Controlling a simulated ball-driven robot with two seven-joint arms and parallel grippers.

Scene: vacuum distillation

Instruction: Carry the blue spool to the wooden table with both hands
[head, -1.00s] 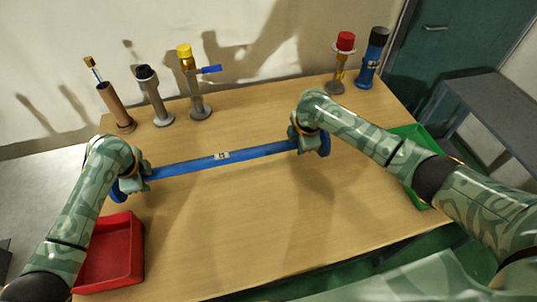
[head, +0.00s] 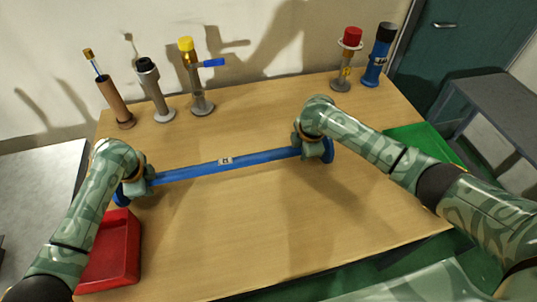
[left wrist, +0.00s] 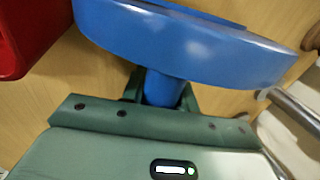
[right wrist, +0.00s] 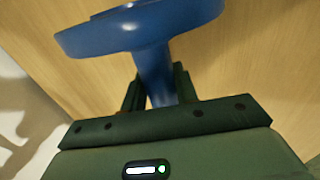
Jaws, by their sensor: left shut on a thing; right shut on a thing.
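The blue spool (head: 195,171) is a long bar with a round flange at each end and a small label in its middle. It spans the wooden table (head: 250,235) between my two grippers. My left gripper (head: 138,186) is shut on the bar just inside the left flange; the flange (left wrist: 185,40) fills the top of the left wrist view. My right gripper (head: 312,147) is shut on the bar just inside the right flange, also seen in the right wrist view (right wrist: 140,28). The spool appears over the tabletop; I cannot tell whether it touches it.
A red tray (head: 112,258) is at the table's front left, close to the left flange. A green tray (head: 425,142) is at the right. Several upright fittings, such as a yellow-capped one (head: 196,80) and a blue one (head: 378,58), line the back edge. The table's middle front is clear.

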